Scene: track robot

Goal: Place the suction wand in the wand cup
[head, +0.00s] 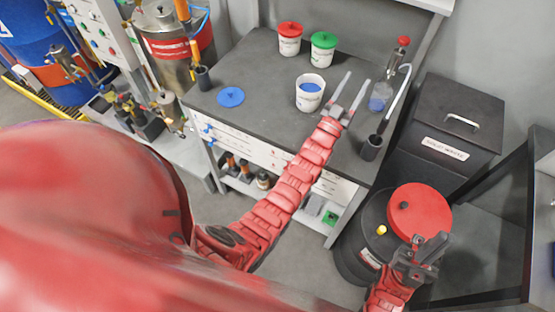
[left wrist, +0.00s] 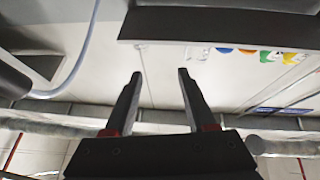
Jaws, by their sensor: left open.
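A pale, curved, wand-like tube (head: 399,98) stands tilted at the right end of the bench. Its lower end appears to be inside a small black cup (head: 371,149) near the bench edge. My left gripper (head: 356,78) is over the bench, open and empty, between a white tub and a clear jar, left of the tube. In the left wrist view the left gripper (left wrist: 160,74) shows two spread fingers with nothing between them. My right gripper (head: 428,241) is low at the right, beside a red-lidded drum; whether its fingers are apart is unclear.
The grey bench (head: 255,75) holds a red-lidded tub (head: 290,45), a green-lidded tub (head: 323,50), an open white tub (head: 309,98), a blue lid (head: 230,97) and a clear jar (head: 381,97). A black bin (head: 452,125) and red-lidded drum (head: 420,210) stand right.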

